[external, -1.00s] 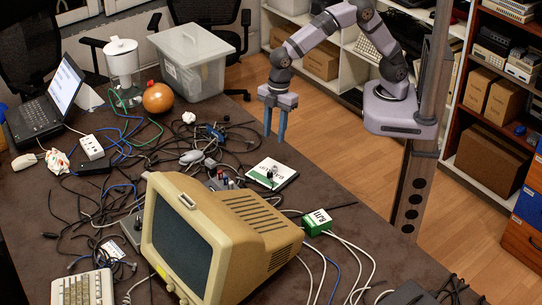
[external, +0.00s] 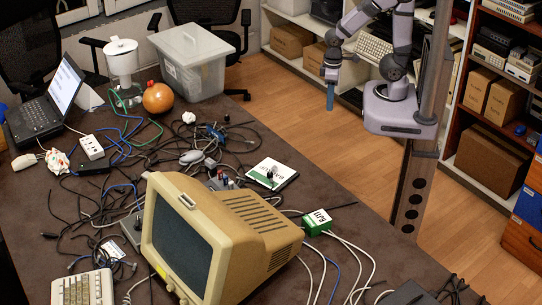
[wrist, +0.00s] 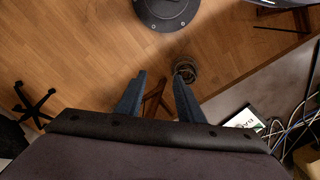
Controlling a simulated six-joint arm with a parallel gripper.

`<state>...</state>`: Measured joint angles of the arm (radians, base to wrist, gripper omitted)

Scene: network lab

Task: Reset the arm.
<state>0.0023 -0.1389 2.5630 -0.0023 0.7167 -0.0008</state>
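My gripper (external: 330,106) hangs with its blue fingers pointing down, beyond the table's edge and over the wooden floor. In the external view the fingers line up one behind the other. In the wrist view my gripper (wrist: 160,84) shows two blue fingers spread apart with nothing held between them. My arm is folded back close to its base on the right.
The cluttered table (external: 337,207) holds a beige monitor (external: 215,240), a white board (external: 272,173), a green-white box (external: 317,222), an orange round object (external: 158,97) and many cables. Shelves (external: 492,150) stand behind and right. Open floor (external: 300,130) lies under my gripper.

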